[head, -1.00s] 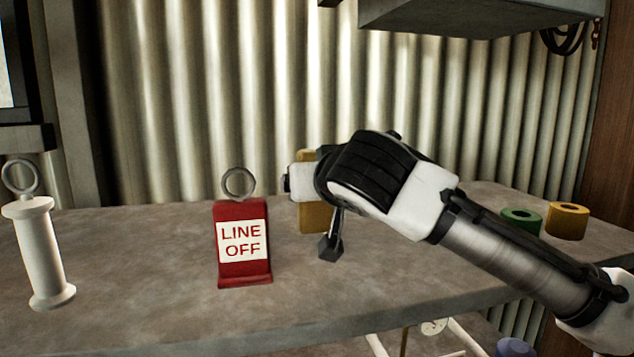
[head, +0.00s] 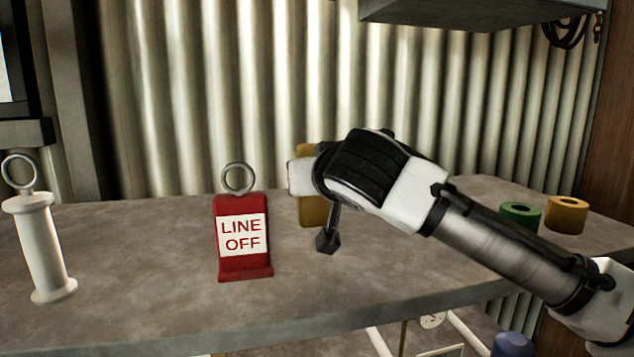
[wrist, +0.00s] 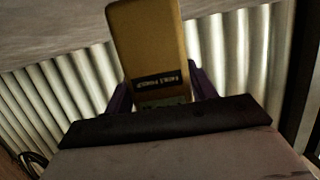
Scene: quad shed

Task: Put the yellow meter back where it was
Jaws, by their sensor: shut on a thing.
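The yellow meter (head: 313,210) stands upright at the back of the grey bench in the head view, mostly hidden behind my wrist. In the wrist view the meter (wrist: 148,40) fills the upper middle, with a dark label across it. My gripper (wrist: 160,92) is shut on the meter, its dark fingers on both sides of it. In the head view the fingers are hidden behind my wrist. I cannot tell whether the meter's base touches the bench.
A red "LINE OFF" block (head: 242,262) with a ring stands left of the meter. A white ringed post (head: 43,250) stands at far left. Green (head: 520,217) and yellow (head: 566,215) rolls sit at right. A grey shelf (head: 470,12) hangs above. The bench (head: 150,290) is clear in front.

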